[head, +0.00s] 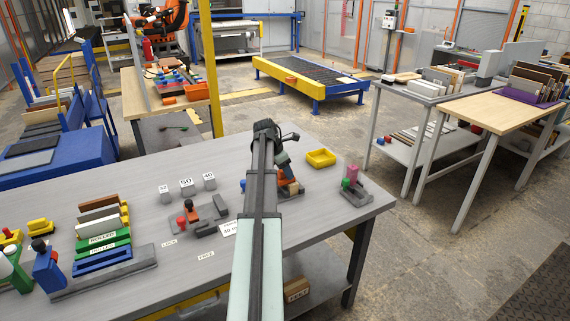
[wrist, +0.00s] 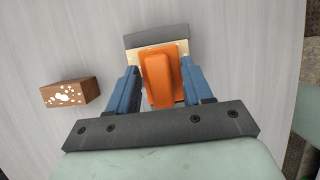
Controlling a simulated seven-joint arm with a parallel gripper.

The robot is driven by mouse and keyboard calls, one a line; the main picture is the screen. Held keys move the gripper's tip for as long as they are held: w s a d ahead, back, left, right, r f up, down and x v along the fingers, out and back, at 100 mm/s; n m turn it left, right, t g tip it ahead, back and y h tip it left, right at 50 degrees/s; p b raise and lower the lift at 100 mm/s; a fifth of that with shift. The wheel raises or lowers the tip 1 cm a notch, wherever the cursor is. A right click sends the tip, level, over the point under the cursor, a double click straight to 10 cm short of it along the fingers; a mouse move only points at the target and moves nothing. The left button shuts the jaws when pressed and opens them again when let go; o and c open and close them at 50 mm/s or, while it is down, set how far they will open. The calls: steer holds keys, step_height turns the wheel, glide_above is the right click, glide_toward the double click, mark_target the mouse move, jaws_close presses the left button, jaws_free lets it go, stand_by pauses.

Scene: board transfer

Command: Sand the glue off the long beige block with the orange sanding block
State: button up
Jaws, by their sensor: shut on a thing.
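The orange sanding block (wrist: 160,80) is between the two blue fingers of my gripper (wrist: 164,82) in the wrist view. The fingers are shut on its sides. Pale beige edges, which look like the beige block (wrist: 182,50), show just beyond and beside the orange block. The orange block covers most of that beige surface, and I cannot tell whether they touch. No glue shows on the visible beige part. In the head view, my gripper (head: 283,162) is low over the right part of the grey table, with an orange and beige patch (head: 290,188) below it, partly hidden by my arm.
A dark grey bar (wrist: 157,36) lies just beyond the beige edge. A brown block with white spots (wrist: 70,92) lies to the left, apart from my fingers. A yellow bin (head: 320,158) and a grey fixture with pink and green parts (head: 352,190) stand to the right.

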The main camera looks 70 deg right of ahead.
steer(key=shift+s+d+f, duration=0.15)
steer(key=shift+s+d, duration=1.2)
steer(key=shift+d, duration=0.05)
steer(key=shift+c, duration=0.3)
steer(key=shift+w+a, duration=1.25)
steer(key=shift+a, duration=0.1)
steer(key=shift+w, duration=0.3)
steer(key=shift+s+d, duration=0.15)
steer(key=shift+d, duration=0.25)
steer(key=shift+s+d, duration=1.2)
steer(key=shift+s, duration=0.05)
steer(key=w+a, duration=0.3)
steer(key=shift+r, duration=4.15)
